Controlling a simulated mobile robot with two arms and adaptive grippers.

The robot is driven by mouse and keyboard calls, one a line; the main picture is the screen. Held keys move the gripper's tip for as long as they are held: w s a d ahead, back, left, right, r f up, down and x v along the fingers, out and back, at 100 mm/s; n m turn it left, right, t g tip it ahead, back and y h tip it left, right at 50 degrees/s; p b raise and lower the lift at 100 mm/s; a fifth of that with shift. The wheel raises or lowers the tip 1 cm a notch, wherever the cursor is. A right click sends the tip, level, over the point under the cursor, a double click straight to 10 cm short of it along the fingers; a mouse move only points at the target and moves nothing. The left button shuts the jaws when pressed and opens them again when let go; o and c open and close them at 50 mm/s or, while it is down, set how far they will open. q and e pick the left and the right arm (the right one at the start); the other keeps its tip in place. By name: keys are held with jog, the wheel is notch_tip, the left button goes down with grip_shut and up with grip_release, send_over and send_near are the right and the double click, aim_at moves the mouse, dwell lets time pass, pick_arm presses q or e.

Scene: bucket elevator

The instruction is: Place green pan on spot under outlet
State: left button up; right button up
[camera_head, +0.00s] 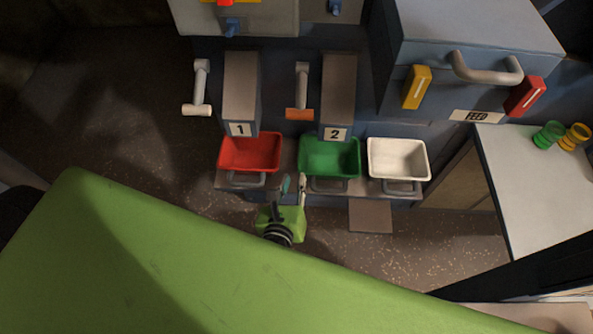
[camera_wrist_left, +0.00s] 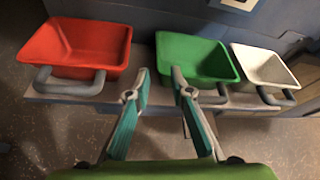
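The green pan (camera_head: 330,160) sits on the ledge below the outlet marked 2 (camera_head: 338,95), between a red pan (camera_head: 249,153) and a white pan (camera_head: 398,160). Its grey handle faces the front. My left gripper (camera_head: 294,180) is open and empty, in front of the ledge near the green pan's left front corner. In the left wrist view the two fingertips (camera_wrist_left: 159,73) stand apart before the gap between the red pan (camera_wrist_left: 98,45) and the green pan (camera_wrist_left: 195,55). My right gripper is not in view.
The outlet marked 1 (camera_head: 241,92) stands above the red pan. Levers (camera_head: 201,88) hang beside both outlets. A feed box (camera_head: 475,70) is at the upper right. A white table (camera_head: 535,185) with green and yellow cups (camera_head: 548,135) stands at the right. Floor is clear before the ledge.

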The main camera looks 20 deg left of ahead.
pick_arm(q)
jog(key=s+a+f+n+g+h, duration=0.1)
jog(key=s+f+n+g, duration=0.35)
jog(key=f, duration=0.85)
jog(key=s+f+n+g+h, duration=0.1)
jog(key=s+f+n+g, duration=0.1)
jog(key=s+f+n, duration=0.75)
jog(key=s+a+f+n+g, duration=0.3)
jog(key=s+f+n, duration=0.4)
jog(key=s, duration=0.3)
jog(key=s+a+f+n+g, duration=0.3)
jog(key=s+a+f+n, duration=0.2)
jog(key=s+f, duration=0.5)
jog(key=n, duration=0.2)
jog(key=shift+s+f+n, duration=0.15)
jog(key=shift+f+n, duration=0.1)
jog(key=shift+n, duration=0.05)
